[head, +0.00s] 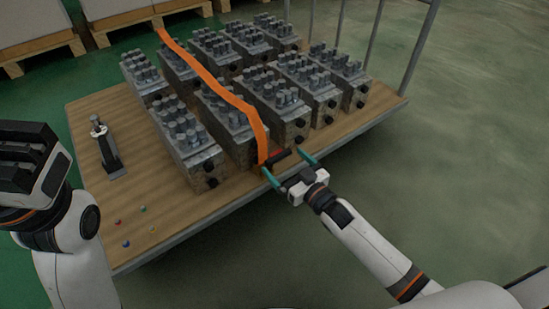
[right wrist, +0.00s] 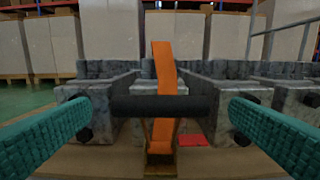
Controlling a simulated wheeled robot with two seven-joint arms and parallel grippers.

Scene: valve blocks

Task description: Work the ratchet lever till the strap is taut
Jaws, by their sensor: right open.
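The orange strap (head: 222,88) runs over the valve blocks (head: 195,146) and down to the ratchet at the front edge of the wooden cart deck. It hangs down the middle of the right wrist view (right wrist: 165,70). The ratchet lever's black crossbar (right wrist: 170,106) lies level across the strap; the lever (head: 280,157) is small in the head view. My right gripper (head: 284,166) is open, its teal fingers on either side of the crossbar, with gaps at both ends. My left gripper (head: 28,165) is at the left edge, away from the ratchet; its jaw opening is unclear.
A dark tool with a ring-shaped top (head: 104,145) stands on the deck at left. Several small coloured balls (head: 126,243) lie near the front left. A metal rail (head: 415,50) rises at the cart's right side. Pallets with boxes (head: 30,25) stand behind.

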